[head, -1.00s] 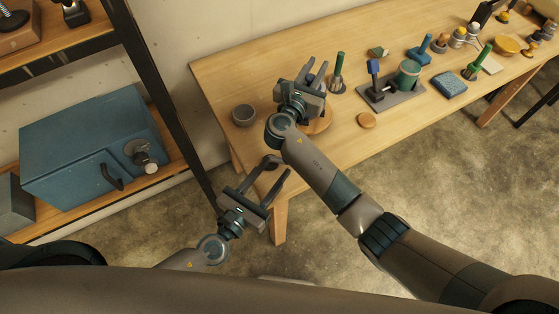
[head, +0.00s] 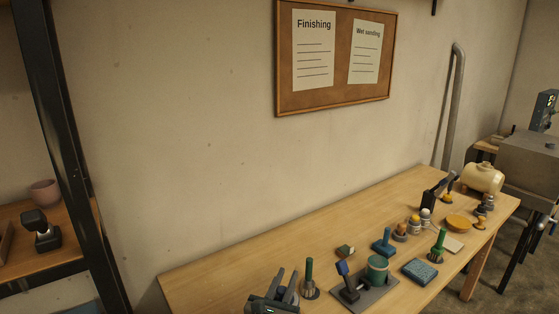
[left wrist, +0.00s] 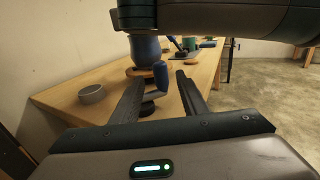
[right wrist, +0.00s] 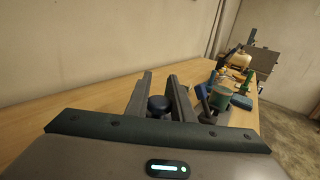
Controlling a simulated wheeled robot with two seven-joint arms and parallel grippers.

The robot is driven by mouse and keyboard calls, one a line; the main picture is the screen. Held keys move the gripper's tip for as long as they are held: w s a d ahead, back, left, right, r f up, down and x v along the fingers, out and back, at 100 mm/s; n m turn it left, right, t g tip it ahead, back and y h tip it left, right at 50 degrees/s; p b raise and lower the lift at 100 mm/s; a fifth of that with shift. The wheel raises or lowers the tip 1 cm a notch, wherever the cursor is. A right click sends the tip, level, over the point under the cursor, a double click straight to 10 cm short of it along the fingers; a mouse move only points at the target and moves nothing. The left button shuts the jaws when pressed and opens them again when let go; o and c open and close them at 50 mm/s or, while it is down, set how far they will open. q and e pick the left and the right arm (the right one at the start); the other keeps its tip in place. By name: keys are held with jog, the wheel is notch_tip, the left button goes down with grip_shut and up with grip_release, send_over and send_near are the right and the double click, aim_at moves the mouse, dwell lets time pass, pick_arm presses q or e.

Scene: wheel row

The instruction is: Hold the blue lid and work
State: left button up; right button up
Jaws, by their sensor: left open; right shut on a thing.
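A green pot (head: 377,268) stands on a dark base plate (head: 378,298). Beside it a blue block (head: 342,268) tops a dark tilted arm; I cannot tell for sure that it is the blue lid. The pot also shows in the right wrist view (right wrist: 222,98). My right gripper (head: 278,285), left of a green-handled tool (head: 309,277), is shut on a dark round-topped thing (right wrist: 158,103), mostly hidden between its fingers. My left gripper (left wrist: 158,92) is open near the table's left end. A blue-handled tool (left wrist: 160,75) shows between its fingers, apparently untouched.
Several small pots and knobs crowd the far right. A grey bowl (left wrist: 92,94) sits at the table's left end.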

jog(key=shift+o, duration=1.2)
jog(key=o, duration=0.7)
jog(key=shift+o, duration=0.8)
jog(key=o, duration=1.3)
